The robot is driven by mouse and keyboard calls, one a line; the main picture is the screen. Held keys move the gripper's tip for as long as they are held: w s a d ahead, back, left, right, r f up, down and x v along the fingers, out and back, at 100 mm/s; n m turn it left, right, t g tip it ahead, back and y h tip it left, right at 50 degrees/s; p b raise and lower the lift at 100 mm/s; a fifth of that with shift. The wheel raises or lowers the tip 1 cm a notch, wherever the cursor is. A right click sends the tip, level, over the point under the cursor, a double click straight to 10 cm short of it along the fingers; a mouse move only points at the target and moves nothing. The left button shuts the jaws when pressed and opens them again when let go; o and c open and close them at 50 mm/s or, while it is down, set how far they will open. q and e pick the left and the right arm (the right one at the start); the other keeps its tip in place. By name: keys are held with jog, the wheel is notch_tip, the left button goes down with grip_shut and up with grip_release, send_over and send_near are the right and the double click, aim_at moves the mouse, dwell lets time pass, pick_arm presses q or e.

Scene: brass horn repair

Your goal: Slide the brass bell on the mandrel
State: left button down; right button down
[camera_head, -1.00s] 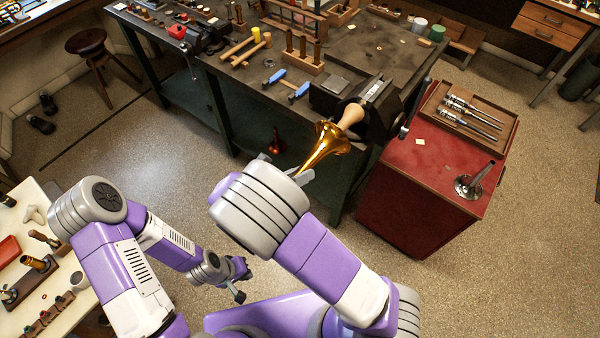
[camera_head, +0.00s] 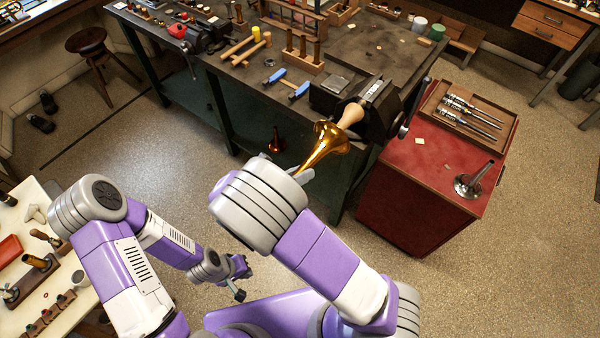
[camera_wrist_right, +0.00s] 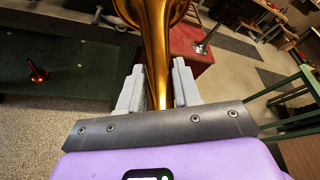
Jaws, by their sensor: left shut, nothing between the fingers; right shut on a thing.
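The brass bell (camera_head: 325,147) is in front of the bench, its flared mouth toward the pale wooden mandrel (camera_head: 351,116). The mandrel is held in a dark vise (camera_head: 377,108) at the bench's corner. The mandrel's tip is hidden by the flare, so I cannot tell how far it reaches inside. My right gripper (camera_wrist_right: 158,88) is shut on the bell's narrow stem (camera_wrist_right: 157,60); in the head view my wrist hides most of it. My left gripper (camera_head: 241,281) is shut and empty, low over the floor.
The red cabinet (camera_head: 415,200) stands right of the bell, with a tray (camera_head: 470,112) of tools and a steel flared mandrel (camera_head: 474,182) on top. Another small horn (camera_head: 277,143) is on the bench's lower shelf. Mallets and blue-handled tools lie on the bench (camera_head: 335,60).

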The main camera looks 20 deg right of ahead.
aim_at(315, 148)
jog(key=shift+w+d, duration=0.1)
jog(key=shift+d, duration=0.05)
jog(key=shift+w+d, duration=0.6)
jog(key=shift+d, duration=0.15)
jog(key=shift+w+d, duration=0.55)
jog(key=shift+d, duration=0.2)
jog(key=shift+p, duration=0.95)
dwell(0.4)
dwell(0.3)
jog(key=shift+w+d, duration=1)
jog(key=shift+d, duration=0.3)
jog(key=shift+w+d, duration=1.05)
jog(key=shift+d, duration=0.2)
jog(key=shift+w+d, duration=1)
jog(key=shift+d, duration=0.3)
jog(key=c, duration=0.7)
grip_release()
jog(key=v, duration=0.7)
jog(key=shift+s+a+r, duration=0.1)
jog(key=shift+a, duration=0.1)
